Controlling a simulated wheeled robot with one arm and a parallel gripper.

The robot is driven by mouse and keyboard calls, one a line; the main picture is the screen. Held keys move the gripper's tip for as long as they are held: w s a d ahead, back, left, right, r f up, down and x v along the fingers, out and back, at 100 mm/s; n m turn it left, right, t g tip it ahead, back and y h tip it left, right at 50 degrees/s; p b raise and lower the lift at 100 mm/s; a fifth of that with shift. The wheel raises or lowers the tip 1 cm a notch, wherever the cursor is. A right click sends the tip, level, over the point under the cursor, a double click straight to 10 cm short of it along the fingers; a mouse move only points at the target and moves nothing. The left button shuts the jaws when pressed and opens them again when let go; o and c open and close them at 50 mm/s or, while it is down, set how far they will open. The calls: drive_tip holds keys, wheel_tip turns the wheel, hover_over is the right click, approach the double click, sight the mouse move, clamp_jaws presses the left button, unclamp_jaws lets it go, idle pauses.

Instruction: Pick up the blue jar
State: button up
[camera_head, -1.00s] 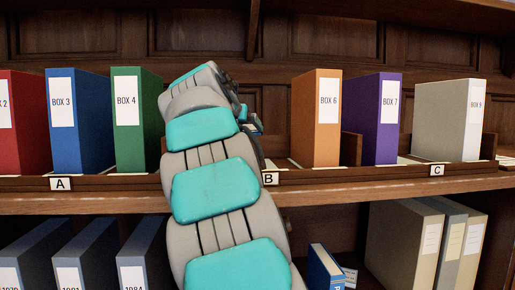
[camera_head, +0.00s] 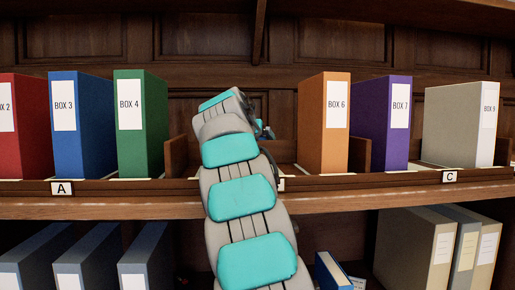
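No blue jar can be made out in this view. My arm, grey with teal pads, reaches up from the bottom middle to the upper shelf (camera_head: 120,207), into the gap between BOX 4 and BOX 6. My gripper (camera_head: 264,130) is mostly hidden behind the arm's far end. Only small dark and blue bits show there, just left of BOX 6. I cannot tell whether these are all gripper or partly an object, nor whether the fingers are open or shut.
Left of the arm stand the red BOX 2 (camera_head: 26,140), blue BOX 3 (camera_head: 95,140) and green BOX 4 (camera_head: 140,145). Right are orange BOX 6 (camera_head: 312,120), purple BOX 7 (camera_head: 376,125) and grey BOX 9 (camera_head: 455,125). More binders and a small blue book (camera_head: 328,272) are below.

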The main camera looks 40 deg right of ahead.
drive_tip(key=shift+c, duration=0.4)
clamp_jaws()
idle(0.4)
